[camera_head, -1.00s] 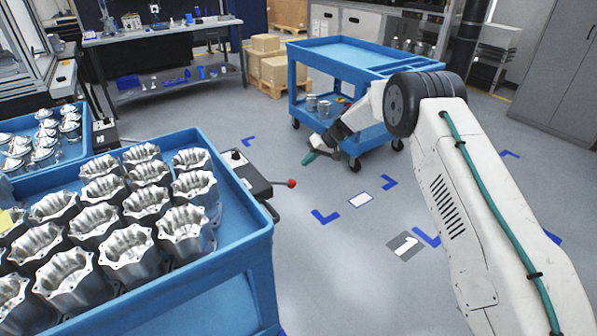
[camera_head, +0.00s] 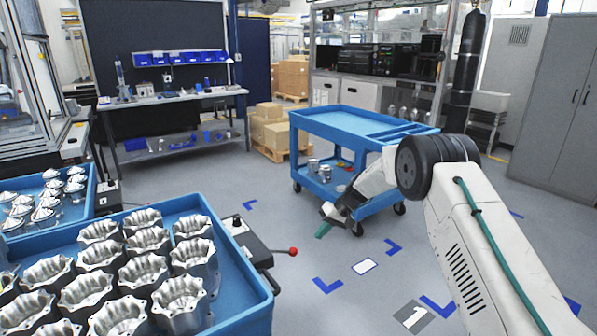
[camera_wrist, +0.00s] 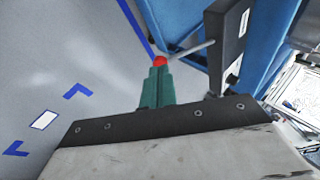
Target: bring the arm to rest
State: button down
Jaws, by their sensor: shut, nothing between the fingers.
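My gripper (camera_head: 324,229) hangs at the end of my white arm in the head view, over open floor in front of the blue cart. Its green fingers also show in the wrist view (camera_wrist: 156,85), side by side and closed together. Nothing is held between them. In the wrist view a red knob (camera_wrist: 160,61) on a grey lever appears just beyond the fingertips. In the head view that red knob (camera_head: 293,251) is clearly apart from my gripper, to its left.
A blue cart of machined housings (camera_head: 262,301) stands at front left, with a smaller blue tray of metal parts (camera_head: 92,190) behind it. A two-tier blue cart (camera_head: 345,127) stands beyond my arm. A workbench (camera_head: 170,101) and boxes (camera_head: 268,128) are at the back. Marked floor (camera_head: 365,266) is clear.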

jog(key=s+d+r+m+g+h, duration=0.1)
jog(key=s+d+r+h, duration=0.15)
jog(key=s+r, duration=0.6)
jog(key=s+d+r+m+h, duration=0.1)
jog(key=s+d+r, duration=0.4)
jog(key=s, duration=0.7)
jog(key=s+d+r+m+g+h, duration=0.1)
jog(key=s+d+r, duration=0.2)
jog(key=s+r, duration=0.7)
jog(key=s+d+r+t+h, duration=0.1)
jog(key=s+d+r+t, duration=0.1)
jog(key=s, duration=1.1)
jog(key=s+d+r+t+h, duration=0.1)
jog(key=s+d+r, duration=0.2)
jog(key=s, duration=0.9)
jog(key=shift+s+r+m+t+h, duration=0.3)
jog(key=shift+s+r+t+h, duration=0.1)
jog(key=shift+r, duration=0.1)
jog(key=shift+d, duration=0.15)
